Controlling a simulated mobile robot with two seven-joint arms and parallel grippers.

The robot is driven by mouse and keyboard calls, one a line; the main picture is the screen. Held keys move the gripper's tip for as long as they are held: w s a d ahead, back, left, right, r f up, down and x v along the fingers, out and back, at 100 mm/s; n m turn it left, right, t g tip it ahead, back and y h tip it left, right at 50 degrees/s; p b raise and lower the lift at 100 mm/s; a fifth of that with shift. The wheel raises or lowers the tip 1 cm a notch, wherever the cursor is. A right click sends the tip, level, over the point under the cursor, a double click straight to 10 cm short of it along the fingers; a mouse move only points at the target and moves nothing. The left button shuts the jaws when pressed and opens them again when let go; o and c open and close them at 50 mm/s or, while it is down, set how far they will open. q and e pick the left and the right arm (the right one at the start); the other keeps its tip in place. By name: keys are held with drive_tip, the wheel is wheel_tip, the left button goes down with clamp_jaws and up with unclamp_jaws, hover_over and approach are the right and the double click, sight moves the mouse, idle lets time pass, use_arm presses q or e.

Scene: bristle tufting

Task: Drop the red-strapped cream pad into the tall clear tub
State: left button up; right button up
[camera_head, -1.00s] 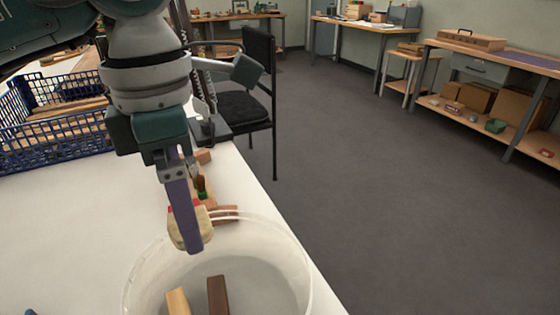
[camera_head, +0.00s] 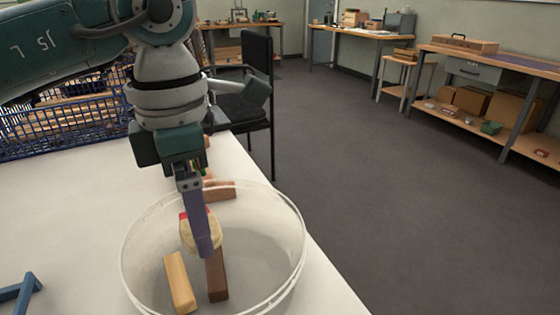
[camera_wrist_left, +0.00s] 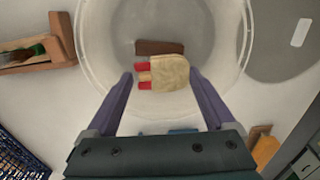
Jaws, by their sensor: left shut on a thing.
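The cream pad (camera_head: 214,234) with red straps hangs from my left gripper (camera_head: 203,245), whose purple fingers point down. In the left wrist view the pad (camera_wrist_left: 168,74) lies between the fingertips, its red straps facing left. My left gripper is shut on it. The tall clear tub (camera_head: 290,214) stands near the table's right edge, and the pad is at its opening, over the inside; the exact height against the rim is hard to tell. The tub also fills the upper middle of the left wrist view (camera_wrist_left: 230,92). My right gripper is not in view.
A tan block (camera_head: 178,283) and a dark brown block (camera_head: 217,277) show inside the tub. A blue mesh basket (camera_head: 60,145) stands at the back left. A blue angled object (camera_head: 20,290) lies at the front left. The white table (camera_head: 70,215) is clear between.

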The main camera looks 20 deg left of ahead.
use_arm(q)
drive_tip(key=o, duration=1.3)
drive_tip(key=shift+c, duration=0.2)
drive_tip(key=shift+r, duration=0.1)
wheel_tip(320, 180, up, 10)
drive_tip(key=shift+p, duration=0.45)
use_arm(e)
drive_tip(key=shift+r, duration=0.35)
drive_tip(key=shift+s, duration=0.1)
